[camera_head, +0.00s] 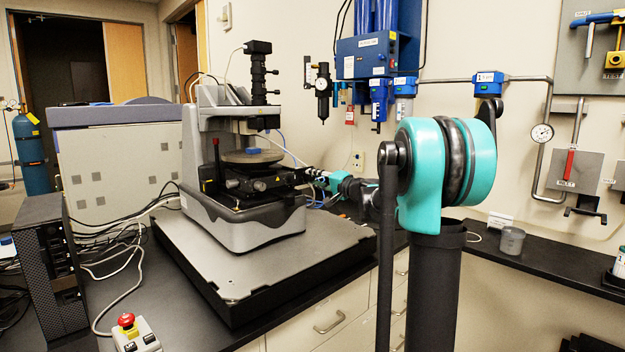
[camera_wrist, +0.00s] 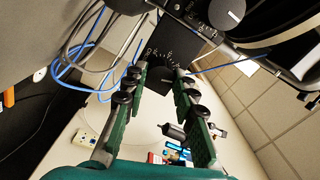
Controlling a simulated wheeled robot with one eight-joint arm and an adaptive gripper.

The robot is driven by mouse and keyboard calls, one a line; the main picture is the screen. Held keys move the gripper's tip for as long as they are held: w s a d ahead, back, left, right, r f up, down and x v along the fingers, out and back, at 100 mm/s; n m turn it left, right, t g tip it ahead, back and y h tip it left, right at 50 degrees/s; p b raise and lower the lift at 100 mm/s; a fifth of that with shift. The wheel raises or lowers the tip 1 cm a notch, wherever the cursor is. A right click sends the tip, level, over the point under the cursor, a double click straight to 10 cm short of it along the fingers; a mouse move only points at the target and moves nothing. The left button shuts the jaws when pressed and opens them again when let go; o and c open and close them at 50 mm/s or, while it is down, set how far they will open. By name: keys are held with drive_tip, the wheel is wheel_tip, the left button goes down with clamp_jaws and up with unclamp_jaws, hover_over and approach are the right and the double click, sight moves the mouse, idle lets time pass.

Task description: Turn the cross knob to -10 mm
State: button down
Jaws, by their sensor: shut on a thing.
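The stylus profiler (camera_head: 240,225) stands on the dark bench with its black stage block (camera_head: 268,183) facing forward. My gripper (camera_head: 312,175) reaches the stage from the right. In the wrist view my gripper's (camera_wrist: 161,74) two green fingers with black pads reach either side of the dark cross knob (camera_wrist: 160,80) at the end of the black block. The gripper is shut on this knob. White scale marks (camera_wrist: 160,48) show on the block just above it, too small and tilted to read. In the head view the knob is hidden by the gripper and stage.
A large black round knob (camera_wrist: 226,12) is close at the upper right of the wrist view. Blue and grey cables (camera_wrist: 80,55) hang to the left. A round sample plate (camera_head: 252,157) sits above the stage. An emergency stop box (camera_head: 130,330) lies at the front left.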

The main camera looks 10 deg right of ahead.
drive_tip(key=n, duration=0.4)
drive_tip(key=shift+n, duration=1)
drive_tip(key=n, duration=0.5)
drive_tip(key=c, duration=1.2)
unclamp_jaws()
drive_tip(key=v, duration=0.8)
